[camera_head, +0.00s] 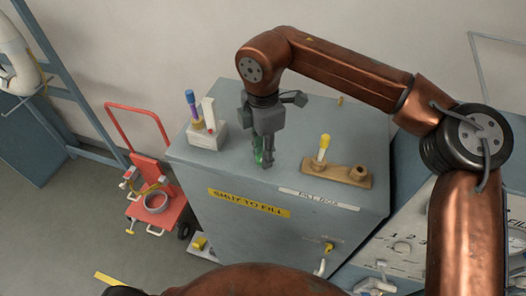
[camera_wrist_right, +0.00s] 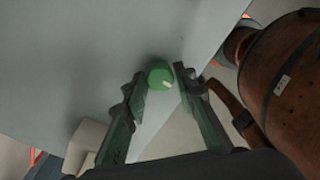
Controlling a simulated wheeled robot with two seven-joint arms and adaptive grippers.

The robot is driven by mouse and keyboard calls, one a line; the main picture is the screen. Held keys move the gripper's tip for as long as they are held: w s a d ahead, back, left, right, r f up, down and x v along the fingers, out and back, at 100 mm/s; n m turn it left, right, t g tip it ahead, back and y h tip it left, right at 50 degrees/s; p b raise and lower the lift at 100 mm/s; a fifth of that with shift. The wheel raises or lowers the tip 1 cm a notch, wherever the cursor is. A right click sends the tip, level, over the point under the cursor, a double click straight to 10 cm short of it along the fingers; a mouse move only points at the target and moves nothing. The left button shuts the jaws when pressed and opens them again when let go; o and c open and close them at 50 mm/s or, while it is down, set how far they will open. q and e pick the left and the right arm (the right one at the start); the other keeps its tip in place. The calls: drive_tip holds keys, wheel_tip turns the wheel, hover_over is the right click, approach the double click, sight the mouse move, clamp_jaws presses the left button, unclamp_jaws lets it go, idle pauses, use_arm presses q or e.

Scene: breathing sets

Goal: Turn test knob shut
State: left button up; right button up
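A round green knob (camera_wrist_right: 160,77) with a pale mark on its face is on the grey cabinet top. In the head view the green knob (camera_head: 259,155) is partly hidden by my right gripper (camera_head: 264,158), which points down over the cabinet. In the right wrist view, the right gripper (camera_wrist_right: 161,76) is open, with one fingertip on each side of the knob. The gaps look small; I cannot tell whether either finger touches it. My left gripper is in neither view.
The grey cabinet (camera_head: 280,225) has a yellow label (camera_head: 249,202) and a white label (camera_head: 319,198) in front. A white block (camera_head: 206,135) with upright cylinders stands left of the gripper. A wooden holder (camera_head: 338,172) stands right. A red cart (camera_head: 158,200) is on the floor.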

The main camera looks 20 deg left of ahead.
drive_tip(key=o, duration=0.4)
drive_tip(key=shift+a, duration=0.1)
wheel_tip(320, 180, up, 12)
idle(0.5)
idle(0.4)
